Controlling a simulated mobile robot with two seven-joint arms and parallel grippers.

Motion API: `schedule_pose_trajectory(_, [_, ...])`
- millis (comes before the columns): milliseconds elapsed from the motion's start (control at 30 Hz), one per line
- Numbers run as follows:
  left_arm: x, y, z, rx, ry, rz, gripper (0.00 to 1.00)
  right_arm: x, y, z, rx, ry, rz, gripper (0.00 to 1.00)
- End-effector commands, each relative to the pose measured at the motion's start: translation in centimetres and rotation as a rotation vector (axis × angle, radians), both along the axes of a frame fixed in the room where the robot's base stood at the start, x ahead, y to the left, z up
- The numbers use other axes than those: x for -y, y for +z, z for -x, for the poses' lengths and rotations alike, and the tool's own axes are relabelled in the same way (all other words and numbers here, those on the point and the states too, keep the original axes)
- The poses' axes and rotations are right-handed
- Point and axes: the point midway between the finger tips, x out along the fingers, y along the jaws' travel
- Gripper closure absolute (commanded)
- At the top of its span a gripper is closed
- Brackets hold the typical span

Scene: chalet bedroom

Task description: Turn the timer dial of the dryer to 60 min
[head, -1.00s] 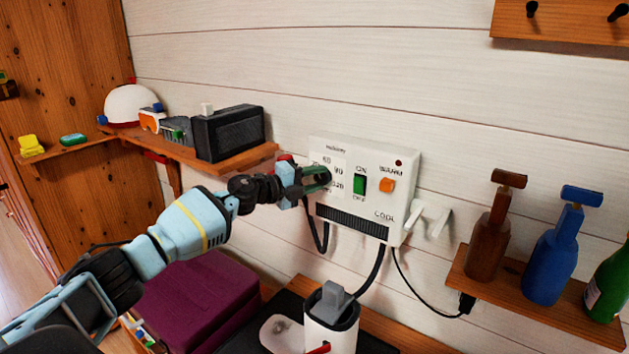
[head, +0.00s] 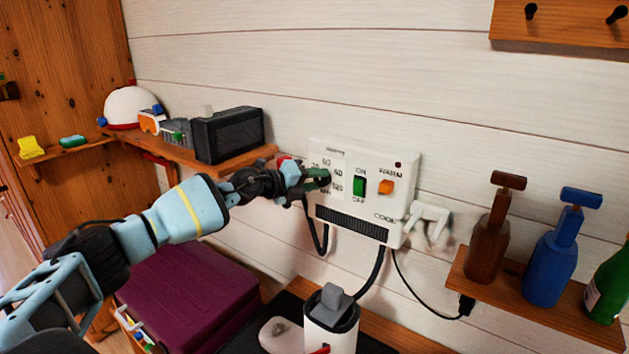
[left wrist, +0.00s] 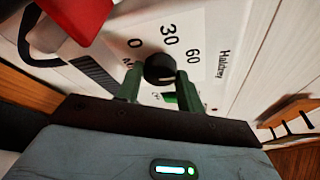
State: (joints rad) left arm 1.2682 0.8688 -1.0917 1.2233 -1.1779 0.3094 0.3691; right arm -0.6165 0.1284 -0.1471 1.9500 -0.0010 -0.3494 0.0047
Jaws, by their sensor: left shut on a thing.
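The white wall dryer box (head: 345,200) has printed minute numbers at its left. Its round black timer dial (left wrist: 160,70) shows in the left wrist view, with 0, 30 and 60 printed around its far side. A short pale mark shows on the dial's near edge, not beside the 60; which number it points at is unclear. My left gripper (left wrist: 158,88) is shut on the dial, one green finger on each side. In the head view my left gripper (head: 318,181) covers most of the dial. My right gripper is in neither view.
A green switch (head: 359,186) and an orange switch (head: 386,187) sit right of the dial. A wooden shelf (head: 250,160) with a black radio (head: 228,135) is close to my left wrist. Bottles stand on a right shelf (head: 458,268). Cables hang below the box.

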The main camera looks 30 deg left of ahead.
Motion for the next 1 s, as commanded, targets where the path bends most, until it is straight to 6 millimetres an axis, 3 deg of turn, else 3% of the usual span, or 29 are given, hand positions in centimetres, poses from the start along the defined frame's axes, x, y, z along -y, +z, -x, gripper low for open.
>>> schedule_pose_trajectory(133, [0.0,0.0,0.0,0.001,0.000,0.000,0.85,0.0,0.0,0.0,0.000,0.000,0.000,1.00])
schedule_pose_trajectory(167, [0.0,0.0,0.0,0.000,-0.001,0.001,0.61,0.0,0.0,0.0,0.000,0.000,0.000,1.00])
schedule_pose_trajectory(333, [0.0,0.0,0.0,0.000,-0.001,0.001,0.41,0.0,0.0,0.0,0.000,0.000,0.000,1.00])
schedule_pose_trajectory(667, [-0.2,0.0,0.2,0.000,0.000,0.001,0.41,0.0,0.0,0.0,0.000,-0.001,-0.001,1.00])
schedule_pose_trajectory(1000, [-2.1,0.8,3.8,-0.001,0.001,-0.001,0.41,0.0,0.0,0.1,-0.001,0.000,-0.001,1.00])
